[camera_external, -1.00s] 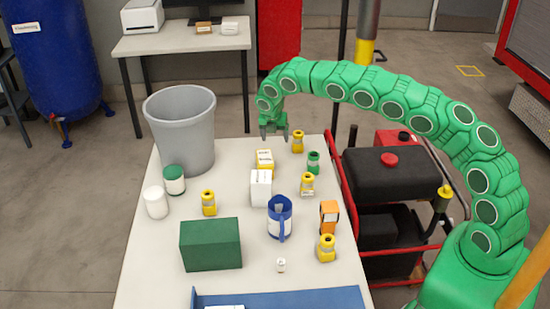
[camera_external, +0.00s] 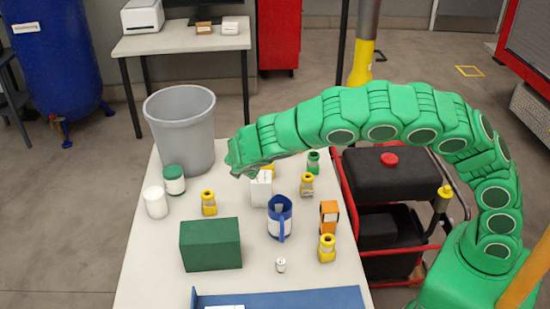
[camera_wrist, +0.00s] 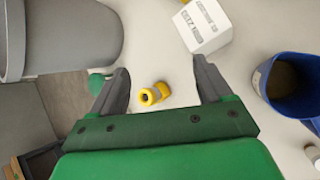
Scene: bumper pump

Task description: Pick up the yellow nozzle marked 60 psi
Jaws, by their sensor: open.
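Several yellow nozzles stand on the table: one left of centre (camera_external: 208,203), one right of the white box (camera_external: 307,185), and one at the front right (camera_external: 327,248). No psi marking is readable on any of them. My gripper (camera_external: 240,172) is above the table, up and to the right of the left nozzle. In the wrist view my gripper (camera_wrist: 162,72) is open and empty. A yellow nozzle (camera_wrist: 155,93) shows below, between its fingers, apparently the left one; no contact is visible.
A grey bin (camera_external: 180,125) stands at the back left, near a green-lidded jar (camera_external: 174,181) and a white jar (camera_external: 156,203). A white box (camera_external: 261,190), blue mug (camera_external: 280,218), green box (camera_external: 211,245) and orange item (camera_external: 329,217) stand around. A green nozzle (camera_external: 313,163) is behind.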

